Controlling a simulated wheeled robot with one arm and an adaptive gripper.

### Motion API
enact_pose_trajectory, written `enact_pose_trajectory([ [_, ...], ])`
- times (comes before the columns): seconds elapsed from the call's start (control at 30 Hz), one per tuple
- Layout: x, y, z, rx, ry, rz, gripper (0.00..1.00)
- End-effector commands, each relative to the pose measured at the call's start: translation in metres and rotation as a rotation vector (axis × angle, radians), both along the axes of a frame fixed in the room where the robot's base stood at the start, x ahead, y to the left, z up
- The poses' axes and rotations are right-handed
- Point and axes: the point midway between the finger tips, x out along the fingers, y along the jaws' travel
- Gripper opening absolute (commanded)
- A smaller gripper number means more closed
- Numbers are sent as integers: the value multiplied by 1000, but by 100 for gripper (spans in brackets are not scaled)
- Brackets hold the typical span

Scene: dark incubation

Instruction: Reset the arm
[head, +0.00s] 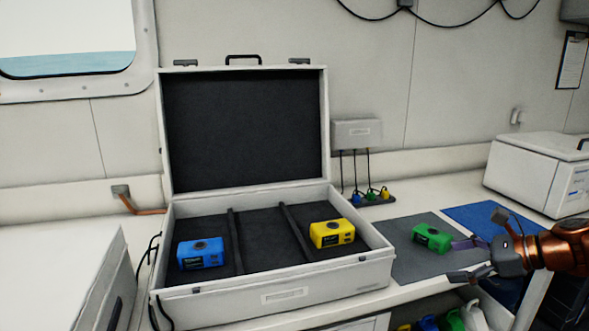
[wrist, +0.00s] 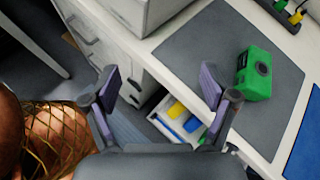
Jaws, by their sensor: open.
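My gripper (head: 466,258) is at the right of the head view, near the counter's front edge, with its fingers spread and nothing between them. It also shows in the wrist view (wrist: 160,88), over the front edge of the counter. A green box-shaped device (head: 432,238) lies on a grey mat (head: 412,266), just beyond my gripper; in the wrist view it sits right of the fingers (wrist: 266,74), apart from them. A blue device (head: 201,253) lies in the left compartment of the open case (head: 330,278), and a yellow device (head: 332,234) lies in the right one. The middle compartment is empty.
A blue mat (head: 492,224) lies right of the grey mat. A white lidded machine (head: 535,175) stands at the back right. An open drawer (wrist: 160,114) with coloured items shows below the counter.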

Motion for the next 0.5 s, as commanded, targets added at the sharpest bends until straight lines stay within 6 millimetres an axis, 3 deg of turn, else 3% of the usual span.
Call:
enact_pose_trajectory([
  [0.17, -18, 80, 14, -174, -46, 256, 85],
  [0.3, -52, 147, 15, -356, -99, 526, 85],
  [0.5, -117, 208, 7, -589, -171, 904, 85],
])
